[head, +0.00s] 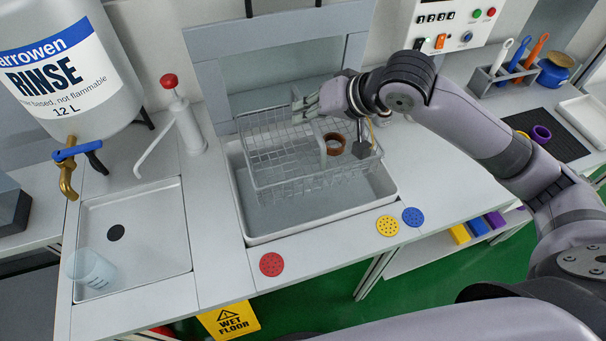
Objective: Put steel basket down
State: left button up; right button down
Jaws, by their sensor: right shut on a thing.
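The steel basket (280,178) is a wire-mesh basket over the white rectangular basin (262,239) in the middle of the counter. A brown ring (335,143) shows inside it. My right gripper (308,107) reaches in from the right and is shut on the basket at its far upper side. Whether the basket hangs above the basin floor or rests on it, I cannot tell. The gripper's fingertips partly blend with the wires. My left gripper is not in view.
A red-topped pump (185,122) and a small sink (150,225) stand left of the basin. Red (271,264), yellow (388,226) and blue (413,217) discs lie along the front edge. A control box (447,25) is behind my right arm.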

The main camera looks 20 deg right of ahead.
aim_at(304, 152)
notch_tip(304, 152, down, 10)
jog(key=shift+f, duration=3.15)
jog(key=shift+f, duration=0.45)
jog(key=c, duration=2.1)
grip_release()
jog(key=shift+d, duration=0.1)
jog(key=o, duration=0.4)
jog(key=shift+r, duration=0.1)
